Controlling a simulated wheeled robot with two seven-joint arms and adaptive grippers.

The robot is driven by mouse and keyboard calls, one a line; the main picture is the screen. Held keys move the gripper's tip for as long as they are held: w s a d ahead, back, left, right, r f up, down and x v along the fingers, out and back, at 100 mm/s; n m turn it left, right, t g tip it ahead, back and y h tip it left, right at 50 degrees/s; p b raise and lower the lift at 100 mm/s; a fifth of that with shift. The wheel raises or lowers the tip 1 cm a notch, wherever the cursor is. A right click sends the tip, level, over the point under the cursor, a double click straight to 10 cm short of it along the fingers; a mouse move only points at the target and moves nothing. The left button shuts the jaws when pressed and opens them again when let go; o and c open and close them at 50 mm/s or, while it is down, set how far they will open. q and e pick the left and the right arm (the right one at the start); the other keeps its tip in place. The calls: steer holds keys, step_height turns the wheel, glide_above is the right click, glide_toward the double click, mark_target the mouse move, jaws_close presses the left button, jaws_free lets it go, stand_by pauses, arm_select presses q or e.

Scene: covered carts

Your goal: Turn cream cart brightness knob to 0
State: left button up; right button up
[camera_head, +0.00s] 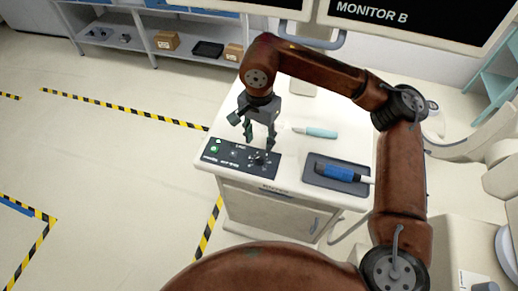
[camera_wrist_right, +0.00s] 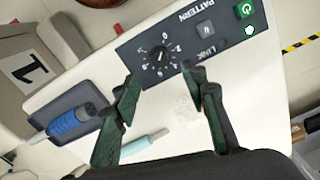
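The cream cart (camera_head: 225,117) stands in the middle of the head view. A dark control panel (camera_head: 212,158) lies along its front left edge. A black round knob (camera_head: 260,159) with a ring of white marks sits on the panel; in the wrist view the knob (camera_wrist_right: 158,54) has the word PATTERN beside it. No brightness label is readable. My right gripper (camera_head: 260,140) is open and points down just above the panel. In the wrist view its fingers (camera_wrist_right: 160,76) are apart, with the knob beyond the gap between them and nothing held. My left gripper is out of view.
A dark tray (camera_head: 312,177) with a blue-handled tool (camera_head: 337,172) lies to the right of the panel. A teal pen-like tool (camera_head: 320,132) lies behind. The panel also bears a green button (camera_wrist_right: 245,10) and a LINK switch (camera_wrist_right: 205,28). Monitors (camera_head: 420,25) stand at the back.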

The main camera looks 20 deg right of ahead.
steer(key=shift+r, duration=1.75)
